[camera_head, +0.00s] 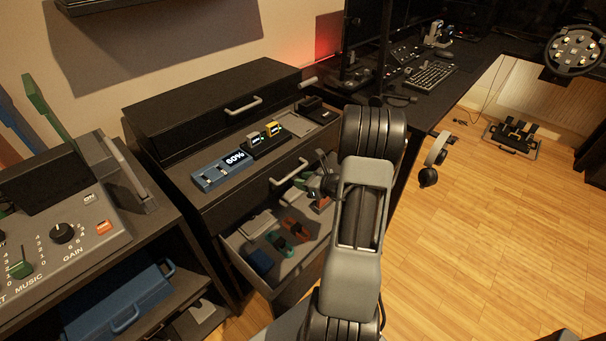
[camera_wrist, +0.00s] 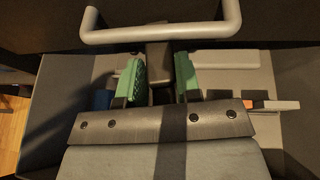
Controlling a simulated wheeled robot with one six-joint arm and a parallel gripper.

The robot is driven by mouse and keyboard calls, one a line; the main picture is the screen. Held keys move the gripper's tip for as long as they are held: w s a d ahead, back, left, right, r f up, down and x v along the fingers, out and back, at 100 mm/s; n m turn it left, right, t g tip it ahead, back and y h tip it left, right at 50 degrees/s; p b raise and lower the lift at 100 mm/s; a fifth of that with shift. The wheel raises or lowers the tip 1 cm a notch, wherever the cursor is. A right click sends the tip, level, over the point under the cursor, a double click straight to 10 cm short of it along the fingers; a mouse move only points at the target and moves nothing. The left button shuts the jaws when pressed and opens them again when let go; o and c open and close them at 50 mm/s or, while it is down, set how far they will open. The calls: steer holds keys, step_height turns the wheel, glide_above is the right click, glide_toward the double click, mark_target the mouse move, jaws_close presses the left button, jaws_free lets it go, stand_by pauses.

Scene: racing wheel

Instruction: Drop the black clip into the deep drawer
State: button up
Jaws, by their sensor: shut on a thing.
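The black clip (camera_wrist: 160,68) shows in the wrist view as a dark block between the green fingertips. My gripper (camera_wrist: 159,78) is shut on it, just in front of a grey drawer handle (camera_wrist: 165,34). In the head view my gripper (camera_head: 322,184) is over the right part of an open lower drawer (camera_head: 288,266), which I take to be the deep drawer. My arm hides part of that drawer. The clip cannot be made out clearly in the head view.
The open drawer holds blue (camera_head: 260,262), green (camera_head: 280,243) and red (camera_head: 297,228) pieces. The shut drawer above has a protruding handle (camera_head: 289,173). A blue device (camera_head: 222,171) reading 60% lies on the cabinet top.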

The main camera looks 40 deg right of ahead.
steer(key=shift+w+d+r, duration=0.1)
steer(key=shift+d+r, duration=0.25)
steer(key=shift+r, duration=0.6)
jaws_close()
steer(key=shift+h, duration=0.3)
steer(key=shift+f+b, duration=2.15)
steer(key=shift+f, duration=0.75)
steer(key=o, duration=1)
jaws_free()
steer(key=shift+m, duration=0.3)
steer(key=p+v, duration=0.3)
steer(key=v, duration=1.1)
